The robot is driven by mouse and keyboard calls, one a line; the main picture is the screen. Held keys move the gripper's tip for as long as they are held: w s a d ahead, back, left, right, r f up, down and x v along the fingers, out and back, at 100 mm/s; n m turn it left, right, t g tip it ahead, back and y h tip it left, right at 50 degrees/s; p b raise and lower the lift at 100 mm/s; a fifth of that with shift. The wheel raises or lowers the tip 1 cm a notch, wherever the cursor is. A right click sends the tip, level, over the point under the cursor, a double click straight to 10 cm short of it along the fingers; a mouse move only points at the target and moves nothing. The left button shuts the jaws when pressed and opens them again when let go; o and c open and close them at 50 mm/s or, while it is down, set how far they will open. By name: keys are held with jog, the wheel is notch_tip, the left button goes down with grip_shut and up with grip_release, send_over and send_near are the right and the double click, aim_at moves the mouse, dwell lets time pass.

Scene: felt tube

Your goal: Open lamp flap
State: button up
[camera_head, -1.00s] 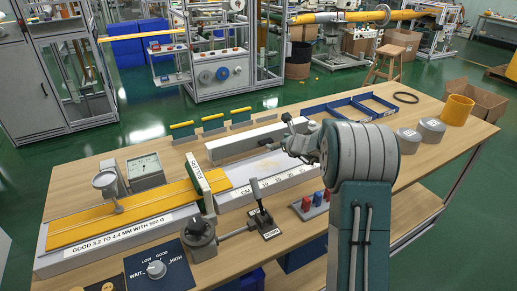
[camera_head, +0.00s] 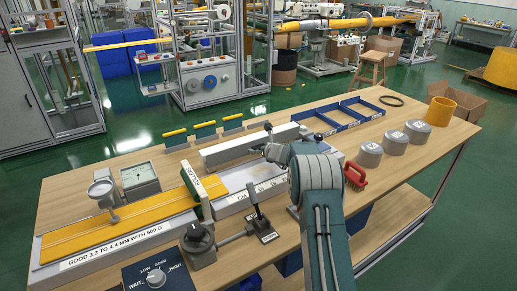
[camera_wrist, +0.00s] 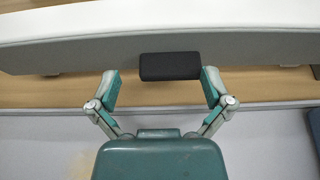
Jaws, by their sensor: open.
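A long white box-shaped housing (camera_head: 250,146), which I take to be the lamp with the flap, lies at the back middle of the bench. In the wrist view a long white panel (camera_wrist: 240,28) crosses the top, with a black tab (camera_wrist: 168,66) on its near edge. My gripper (camera_wrist: 160,92) is open, one finger on each side of the tab and slightly nearer the camera. I see no clear contact with the tab. In the head view my gripper (camera_head: 268,140) is beside the right end of the housing, partly hidden by my arm.
A scale bed labelled CM (camera_head: 240,198) lies in front of the housing. A black lever (camera_head: 257,218) stands near my arm. A blue divided tray (camera_head: 340,117) lies behind.

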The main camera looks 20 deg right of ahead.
jog(key=shift+w+d+f, duration=0.1)
jog(key=shift+w+d, duration=0.05)
jog(key=shift+d, duration=0.25)
jog(key=shift+w+d+f, duration=0.1)
jog(key=shift+w+d, duration=0.05)
jog(key=shift+d, duration=0.25)
jog(key=shift+a, duration=0.5)
jog(key=c, duration=0.9)
jog(key=shift+o, duration=0.2)
jog(key=shift+d, duration=0.1)
jog(key=shift+r+g, duration=0.2)
jog(key=shift+g, duration=0.1)
jog(key=shift+s+d+r+g+h, duration=0.1)
jog(key=shift+r+g+h, duration=0.2)
jog(key=shift+g, duration=0.65)
jog(key=shift+s+r+g+h, duration=0.1)
jog(key=shift+r+g, duration=0.25)
jog(key=shift+g, duration=0.6)
jog(key=shift+r+g, duration=0.2)
jog(key=shift+g, duration=0.2)
jog(key=shift+r+g, duration=0.25)
jog(key=shift+g, duration=0.25)
